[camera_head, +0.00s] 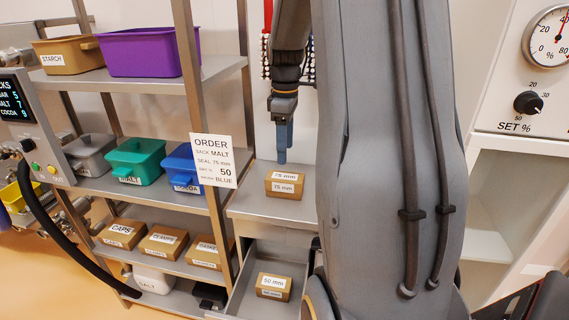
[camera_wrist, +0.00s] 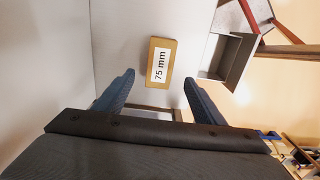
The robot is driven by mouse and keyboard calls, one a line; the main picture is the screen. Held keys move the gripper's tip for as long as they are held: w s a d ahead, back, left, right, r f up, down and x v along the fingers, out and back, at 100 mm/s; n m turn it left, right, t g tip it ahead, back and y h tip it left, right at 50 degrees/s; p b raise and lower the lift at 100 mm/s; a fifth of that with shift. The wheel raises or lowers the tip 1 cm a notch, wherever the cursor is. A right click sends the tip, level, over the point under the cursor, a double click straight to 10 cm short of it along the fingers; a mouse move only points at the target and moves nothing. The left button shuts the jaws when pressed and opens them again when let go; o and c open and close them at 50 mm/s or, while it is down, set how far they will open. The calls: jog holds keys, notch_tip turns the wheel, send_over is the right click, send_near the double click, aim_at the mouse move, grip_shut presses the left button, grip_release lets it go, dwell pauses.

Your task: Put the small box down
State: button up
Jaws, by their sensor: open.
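A small brown box with a white "75 mm" label (camera_head: 284,184) sits on the grey top of the drawer cabinet (camera_head: 250,207) in the head view. In the wrist view the 75 mm box (camera_wrist: 159,63) lies ahead of the fingertips, between their lines and apart from both. My gripper (camera_head: 283,157) points down just above the box in the head view. In the wrist view my gripper (camera_wrist: 158,77) has its two blue fingers spread, with nothing between them. My arm hides part of the cabinet's right side.
An open drawer (camera_head: 243,287) below holds a brown "50 mm" box (camera_head: 273,286). To the left, a metal rack (camera_head: 205,189) carries several bins and boxes. An order sign (camera_head: 213,161) hangs near the cabinet top. A white panel with a dial (camera_head: 528,102) stands at right.

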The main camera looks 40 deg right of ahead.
jog(key=s+a+f+m, duration=0.2)
jog(key=s+a, duration=0.2)
jog(key=a, duration=0.4)
jog(key=s+a+f+m+t, duration=0.1)
jog(key=s+a+f+m, duration=0.2)
jog(key=s+a, duration=0.2)
jog(key=s+a+f+m, duration=0.3)
jog(key=s+a, duration=0.1)
jog(key=a, duration=0.7)
jog(key=shift+s+a, duration=0.3)
jog(key=shift+c, duration=0.5)
